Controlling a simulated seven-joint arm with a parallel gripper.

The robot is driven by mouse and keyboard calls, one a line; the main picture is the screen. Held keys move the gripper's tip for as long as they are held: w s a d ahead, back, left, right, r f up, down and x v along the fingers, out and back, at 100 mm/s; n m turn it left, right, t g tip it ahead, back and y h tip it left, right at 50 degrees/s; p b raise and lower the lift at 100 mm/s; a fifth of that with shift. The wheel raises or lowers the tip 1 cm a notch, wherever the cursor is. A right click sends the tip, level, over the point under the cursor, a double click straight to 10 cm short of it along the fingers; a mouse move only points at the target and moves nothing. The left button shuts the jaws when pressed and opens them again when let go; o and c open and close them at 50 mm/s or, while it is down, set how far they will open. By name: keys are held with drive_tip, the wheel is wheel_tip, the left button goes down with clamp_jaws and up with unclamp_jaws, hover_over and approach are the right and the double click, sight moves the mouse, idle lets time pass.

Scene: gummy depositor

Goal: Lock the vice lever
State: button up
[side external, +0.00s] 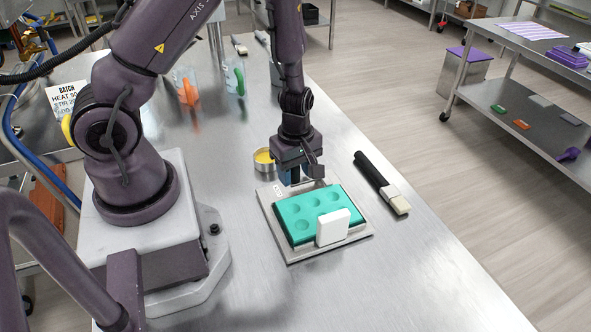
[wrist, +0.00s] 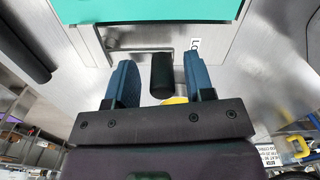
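The vice is a flat metal plate (side external: 292,253) on the table, holding a teal mold (side external: 308,203) with round cavities. In the wrist view the teal mold (wrist: 150,10) shows at the top edge. A dark, stubby lever handle (wrist: 161,75) stands at the vice's near edge in the wrist view, beside a white label (wrist: 195,45) partly reading "LO". My gripper (side external: 297,178) is low over the back edge of the plate. In the wrist view my gripper (wrist: 158,66) is open, its blue fingers on either side of the handle, with a gap on each side.
A white block (side external: 333,227) stands at the mold's front edge. A black-handled brush (side external: 382,183) lies right of the vice. A round tin with yellow contents (side external: 264,160) sits close behind my gripper. Cups with orange (side external: 187,88) and green (side external: 236,78) handles stand farther back. The front table is clear.

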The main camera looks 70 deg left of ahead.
wheel_tip(320, 180, up, 13)
idle(0.6)
drive_tip(key=s+d+r+m+t, duration=0.2)
drive_tip(key=s+d+r+m, duration=0.1)
drive_tip(key=r+m, duration=0.5)
drive_tip(key=s+d+r+m+t, duration=0.3)
drive_tip(key=s+r+m, duration=0.3)
drive_tip(key=r+m, duration=0.3)
drive_tip(key=shift+s+d+r+m+t, duration=0.15)
drive_tip(key=shift+d+r+m+t, duration=0.3)
drive_tip(key=shift+m, duration=1.05)
